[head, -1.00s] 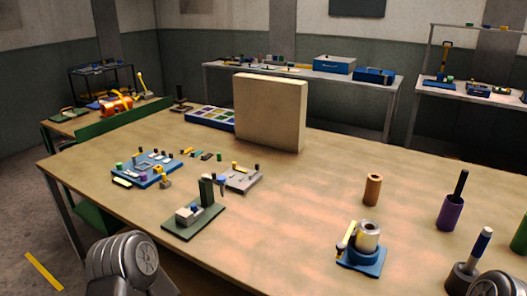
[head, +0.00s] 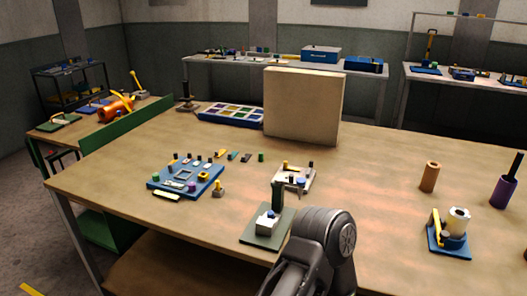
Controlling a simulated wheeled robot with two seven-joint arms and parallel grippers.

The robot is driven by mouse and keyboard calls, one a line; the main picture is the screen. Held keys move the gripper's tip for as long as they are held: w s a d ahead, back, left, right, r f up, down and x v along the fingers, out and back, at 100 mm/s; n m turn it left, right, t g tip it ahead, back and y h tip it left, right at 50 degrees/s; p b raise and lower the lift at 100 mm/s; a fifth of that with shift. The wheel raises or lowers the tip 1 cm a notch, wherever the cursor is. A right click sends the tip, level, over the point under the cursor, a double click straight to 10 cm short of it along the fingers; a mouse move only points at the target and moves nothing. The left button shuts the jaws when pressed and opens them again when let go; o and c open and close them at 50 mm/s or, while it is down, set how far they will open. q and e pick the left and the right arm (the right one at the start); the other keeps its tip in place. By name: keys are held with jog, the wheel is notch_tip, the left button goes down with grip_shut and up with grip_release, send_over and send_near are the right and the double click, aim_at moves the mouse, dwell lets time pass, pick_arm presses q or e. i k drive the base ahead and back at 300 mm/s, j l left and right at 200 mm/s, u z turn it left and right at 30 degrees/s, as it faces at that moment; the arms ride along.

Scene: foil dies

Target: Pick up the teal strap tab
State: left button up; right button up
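A small dark teal tab (head: 233,156), which looks like the teal strap tab, lies on the wooden table in a loose row of small parts behind the blue board. It is too small to make out its shape. A darker piece (head: 247,157) and a green cylinder (head: 261,157) are to its right. One of my grey arms rises from the bottom edge in front of the green stand, well short of the tab. Neither gripper's fingers show in the head view.
A blue board (head: 205,186) with pegs and small parts is left of centre. A grey fixture (head: 305,184) and green-based stand (head: 250,238) are nearby. A tall beige block (head: 303,108) stands behind, beside a blue compartment tray (head: 205,117). The table's front left is clear.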

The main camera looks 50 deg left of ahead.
aim_at(232, 156)
jog(key=k+j+z, duration=0.3)
jog(key=k+j, duration=1.3)
